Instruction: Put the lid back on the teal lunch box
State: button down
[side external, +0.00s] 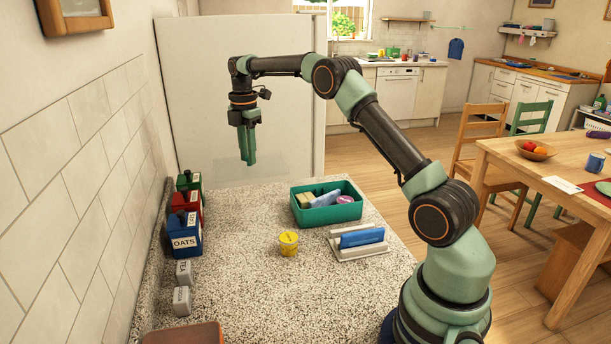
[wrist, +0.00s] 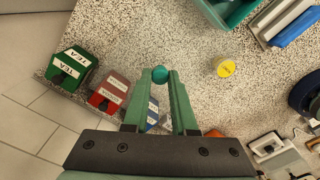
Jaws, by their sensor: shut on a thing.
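The teal lunch box (side external: 328,215) stands open on the speckled counter, with a tan block, a pale blue piece and a pink round piece inside. Its near corner shows at the top of the wrist view (wrist: 238,14). My gripper (side external: 247,160) is high above the counter's far left part, well away from the box, fingers pointing down. In the wrist view its fingertips (wrist: 159,76) are shut on a small round teal thing (wrist: 160,74). A blue panel (side external: 362,238) stands in a pale rack (side external: 345,253) near the box.
A yellow tub (side external: 288,243) stands left of the rack. Green, red and blue canisters (side external: 187,235) line the wall, with small grey jars (side external: 182,300) in front. A brown item (side external: 184,336) lies at the near edge. The counter between canisters and tub is clear.

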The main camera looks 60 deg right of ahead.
notch_tip(320, 180, up, 3)
jog(key=shift+d+r, duration=0.1)
jog(key=shift+r, duration=0.05)
jog(key=s+d+f, duration=0.3)
jog(key=s+d, duration=0.4)
jog(key=s, duration=0.1)
jog(key=s+d+f, duration=0.3)
jog(key=s+d, duration=0.3)
jog(key=s, duration=0.2)
jog(key=shift+d+f, duration=0.15)
jog(key=shift+f, duration=3.1)
jog(key=shift+f, duration=0.2)
jog(key=c, duration=0.6)
grip_release()
jog(key=shift+c, duration=0.2)
